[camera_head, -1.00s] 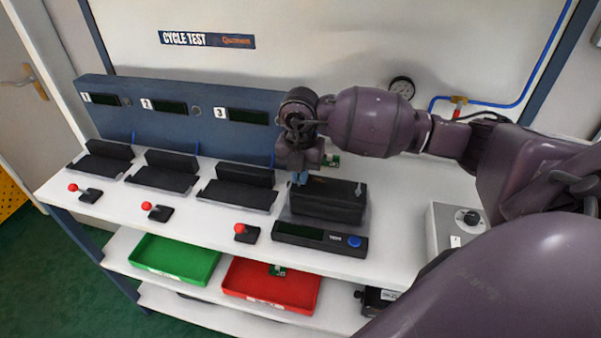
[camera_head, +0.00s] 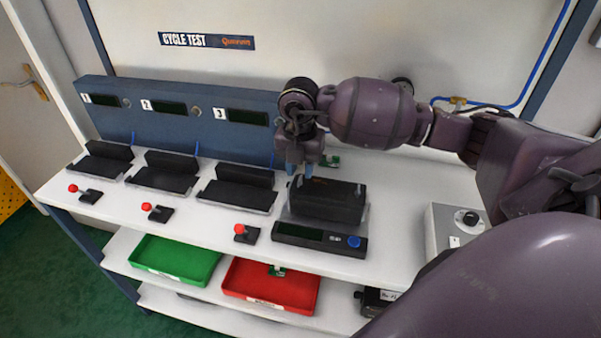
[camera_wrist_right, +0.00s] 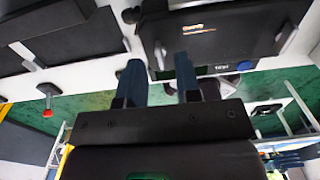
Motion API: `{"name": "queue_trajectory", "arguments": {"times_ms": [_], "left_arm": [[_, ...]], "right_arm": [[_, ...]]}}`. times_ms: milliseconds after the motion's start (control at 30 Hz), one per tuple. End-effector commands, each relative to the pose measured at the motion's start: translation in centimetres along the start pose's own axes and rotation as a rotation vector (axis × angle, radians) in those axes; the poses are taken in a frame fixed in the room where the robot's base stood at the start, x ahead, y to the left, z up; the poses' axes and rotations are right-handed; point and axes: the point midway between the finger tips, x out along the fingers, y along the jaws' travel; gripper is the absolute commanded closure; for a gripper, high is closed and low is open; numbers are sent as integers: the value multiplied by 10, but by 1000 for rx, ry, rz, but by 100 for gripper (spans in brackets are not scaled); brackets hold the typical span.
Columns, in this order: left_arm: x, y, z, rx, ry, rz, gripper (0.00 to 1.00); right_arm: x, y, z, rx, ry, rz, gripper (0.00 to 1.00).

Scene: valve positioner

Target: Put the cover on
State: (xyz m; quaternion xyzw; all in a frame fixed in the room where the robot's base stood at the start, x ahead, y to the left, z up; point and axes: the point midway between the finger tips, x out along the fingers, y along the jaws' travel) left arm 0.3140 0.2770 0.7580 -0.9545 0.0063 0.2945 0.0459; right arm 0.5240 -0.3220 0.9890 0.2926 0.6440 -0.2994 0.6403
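A black box-shaped unit (camera_head: 328,200) sits on the bench scale (camera_head: 318,238) with a dark display and a blue button. It also shows in the right wrist view (camera_wrist_right: 215,35), with small orange lettering on its top. I cannot tell which part of it is the cover and which the body. My right gripper (camera_head: 299,170) is just above the back left of the unit. Its two blue fingers are apart, and the right wrist view shows nothing between them (camera_wrist_right: 158,75). My left gripper is not in view.
Three black test stations (camera_head: 238,188) with red-knobbed levers stand to the left. A green tray (camera_head: 175,262) and a red tray (camera_head: 270,290) are on the shelf below. A grey box with a knob (camera_head: 455,230) stands right.

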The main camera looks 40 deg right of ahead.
Motion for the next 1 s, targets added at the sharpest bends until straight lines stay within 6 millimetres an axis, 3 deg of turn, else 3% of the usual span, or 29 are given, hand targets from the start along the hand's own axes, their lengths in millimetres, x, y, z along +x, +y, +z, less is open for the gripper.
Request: {"name": "queue_trajectory", "arguments": {"times_ms": [300, 500, 1000], "left_arm": [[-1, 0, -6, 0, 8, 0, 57], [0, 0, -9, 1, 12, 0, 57], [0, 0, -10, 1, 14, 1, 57]], "right_arm": [[-64, 1, 0, -1, -4, 4, 69], [-90, 0, 0, -1, -2, 2, 69], [-99, 0, 0, 0, -1, 1, 69]]}}
